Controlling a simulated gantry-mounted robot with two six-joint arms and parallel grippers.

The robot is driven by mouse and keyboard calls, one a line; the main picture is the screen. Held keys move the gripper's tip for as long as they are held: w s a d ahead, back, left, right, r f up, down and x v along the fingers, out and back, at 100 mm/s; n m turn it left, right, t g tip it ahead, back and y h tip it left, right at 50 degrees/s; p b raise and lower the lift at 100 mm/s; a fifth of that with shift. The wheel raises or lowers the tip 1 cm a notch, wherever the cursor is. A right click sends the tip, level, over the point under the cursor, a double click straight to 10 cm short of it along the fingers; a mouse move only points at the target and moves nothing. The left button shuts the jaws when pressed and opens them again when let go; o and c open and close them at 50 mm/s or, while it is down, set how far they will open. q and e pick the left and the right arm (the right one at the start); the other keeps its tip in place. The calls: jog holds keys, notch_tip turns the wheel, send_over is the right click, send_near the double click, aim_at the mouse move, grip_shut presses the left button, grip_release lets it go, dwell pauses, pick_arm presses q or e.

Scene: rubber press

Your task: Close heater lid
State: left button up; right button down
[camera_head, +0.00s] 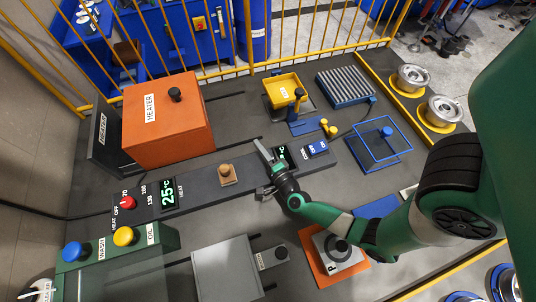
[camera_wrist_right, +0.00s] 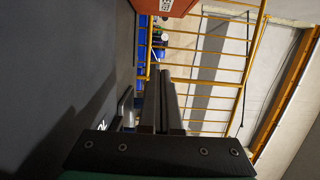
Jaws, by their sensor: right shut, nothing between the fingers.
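The heater's orange box-shaped lid (camera_head: 165,125) has a black knob (camera_head: 175,94) on top and a white HEATER label. It stands at the upper left of the bench. A dark part with its own HEATER label (camera_head: 103,135) shows at its left side; whether the lid sits fully down on it I cannot tell. My right gripper (camera_head: 260,158) is shut and empty, right of the lid and apart from it, near the control strip. In the right wrist view its two fingers (camera_wrist_right: 165,98) lie together, and a corner of the orange lid (camera_wrist_right: 168,6) shows at the top. My left gripper is not in view.
A control strip (camera_head: 200,176) with a red knob, displays and a wooden-coloured knob (camera_head: 227,174) runs in front of the lid. A yellow tray (camera_head: 284,91), roller rack (camera_head: 345,87) and blue frame (camera_head: 383,143) stand to the right. A yellow fence (camera_head: 300,38) borders the back.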

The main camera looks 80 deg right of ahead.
jog(key=v, duration=0.5)
jog(key=shift+w+p, duration=0.15)
jog(key=shift+p, duration=0.2)
jog(key=shift+s+a, duration=0.15)
jog(key=shift+s, duration=0.1)
jog(key=shift+w, duration=0.1)
